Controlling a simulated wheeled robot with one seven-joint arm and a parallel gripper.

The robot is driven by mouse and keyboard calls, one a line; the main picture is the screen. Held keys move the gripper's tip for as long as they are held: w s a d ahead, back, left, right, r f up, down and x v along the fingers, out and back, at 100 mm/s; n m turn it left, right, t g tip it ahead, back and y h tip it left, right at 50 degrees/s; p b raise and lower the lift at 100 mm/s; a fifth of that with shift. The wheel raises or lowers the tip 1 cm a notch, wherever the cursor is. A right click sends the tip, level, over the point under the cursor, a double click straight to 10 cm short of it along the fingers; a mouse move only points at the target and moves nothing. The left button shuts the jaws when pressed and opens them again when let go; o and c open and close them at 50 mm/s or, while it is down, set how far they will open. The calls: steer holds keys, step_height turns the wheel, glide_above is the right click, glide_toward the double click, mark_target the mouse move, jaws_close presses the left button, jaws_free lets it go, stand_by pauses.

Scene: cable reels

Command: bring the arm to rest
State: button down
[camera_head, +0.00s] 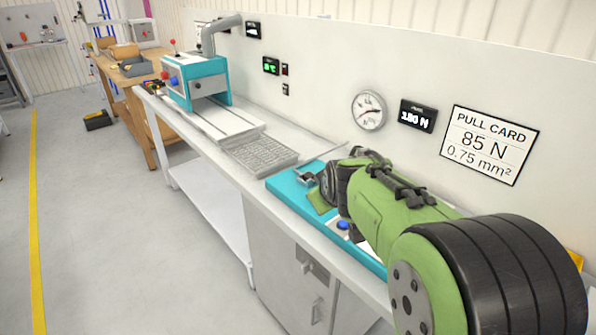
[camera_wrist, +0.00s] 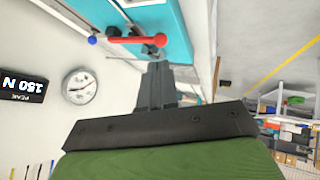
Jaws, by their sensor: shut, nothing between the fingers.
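My arm, green with black joints, reaches from the lower right of the head view over the bench. Its wrist end is above the teal machine (camera_head: 288,184), and my fingertips are hard to make out there. In the wrist view my gripper (camera_wrist: 158,72) shows dark fingers close together, shut with nothing held. I cannot tell the exact gap between fingertips and lever.
A white bench (camera_head: 160,100) runs along the wall, with a teal-and-grey machine (camera_head: 195,82) and a grey slotted plate (camera_head: 260,155). A round gauge (camera_head: 369,110), a display (camera_head: 418,115) and a pull card (camera_head: 487,144) hang on the wall.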

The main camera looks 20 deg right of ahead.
steer(key=s+a+r+g+y+p, duration=0.1)
steer(key=s+a+r+p, duration=0.5)
steer(key=s, duration=0.3)
steer(key=s+a+r+m+g+p, duration=0.1)
steer(key=s+a+p, duration=0.1)
steer(key=s, duration=0.6)
steer(key=s+a+r+m+g+y+p, duration=0.1)
steer(key=s+a+r+p, duration=0.1)
steer(key=s, duration=0.7)
steer(key=shift+s+a+m+y, duration=0.15)
steer(key=shift+a+m+y, duration=0.15)
steer(key=shift+a, duration=0.45)
